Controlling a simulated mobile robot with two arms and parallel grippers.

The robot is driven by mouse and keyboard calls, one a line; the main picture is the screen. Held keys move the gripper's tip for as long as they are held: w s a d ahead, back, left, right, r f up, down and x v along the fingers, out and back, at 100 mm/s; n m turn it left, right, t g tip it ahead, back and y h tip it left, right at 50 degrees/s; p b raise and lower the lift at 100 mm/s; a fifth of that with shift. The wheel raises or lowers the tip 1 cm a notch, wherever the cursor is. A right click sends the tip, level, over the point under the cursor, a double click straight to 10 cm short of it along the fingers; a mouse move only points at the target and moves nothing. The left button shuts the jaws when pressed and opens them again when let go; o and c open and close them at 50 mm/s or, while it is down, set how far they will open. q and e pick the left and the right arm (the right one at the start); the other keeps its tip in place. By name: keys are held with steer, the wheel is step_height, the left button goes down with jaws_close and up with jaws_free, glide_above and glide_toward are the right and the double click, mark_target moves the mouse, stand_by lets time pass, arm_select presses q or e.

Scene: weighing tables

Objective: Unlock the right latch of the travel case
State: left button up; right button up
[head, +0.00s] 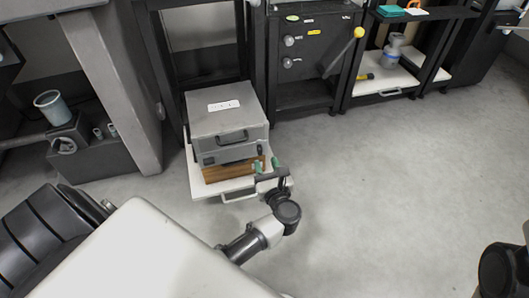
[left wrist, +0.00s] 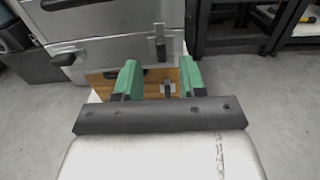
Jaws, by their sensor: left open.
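The grey travel case (head: 213,123) stands on a wooden box (head: 225,173) on a white pull-out shelf (head: 198,185). A right latch (left wrist: 160,48) shows across the seam on the case's front in the left wrist view; it also shows as a dark spot in the head view (head: 260,150). My left gripper (head: 266,165) is open and empty in front of the wooden box's right part, with green fingertips, below the latch. A small dark fitting (left wrist: 167,88) on the wooden front shows between the fingers. My right gripper is out of view.
A black panel (head: 310,50) with a yellow-knobbed lever stands to the right. A bucket (head: 50,105) stands on the left.

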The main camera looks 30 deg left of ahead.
mark_target(261, 150)
arm_select(q)
steer(key=b+x, duration=0.1)
steer(key=x, duration=0.4)
steer(key=shift+w+a, duration=0.2)
steer(key=shift+w, duration=0.1)
jaws_close()
